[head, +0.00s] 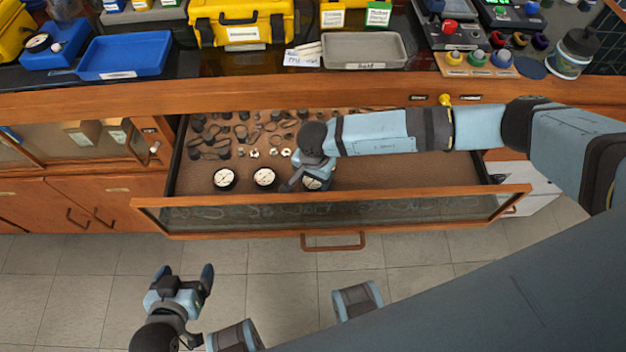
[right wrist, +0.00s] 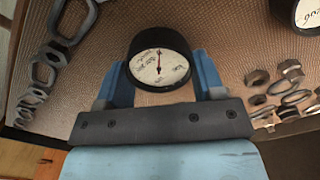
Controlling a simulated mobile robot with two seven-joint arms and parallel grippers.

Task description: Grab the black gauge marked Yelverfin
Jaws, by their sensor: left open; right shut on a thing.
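Three black gauges with white round dials are in the open drawer: the left gauge (head: 225,179), the middle gauge (head: 265,178) and the right gauge (head: 314,184), partly hidden by my right gripper (head: 312,166). In the right wrist view, the fingers of my right gripper (right wrist: 161,78) are shut on the sides of that right gauge (right wrist: 159,62), down at the drawer floor. Its dial has handwritten words that I cannot read, so I cannot tell which gauge says Yelverfin. My left gripper (head: 185,277) is open and empty, low over the tiled floor in front of the drawer.
Several nuts, rings and small dark parts (head: 243,133) fill the drawer's back left. The drawer's right part (head: 430,172) is bare. The glass-fronted drawer edge (head: 400,208) stands in front. A blue tray (head: 124,57) and a grey tray (head: 362,50) sit on the bench.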

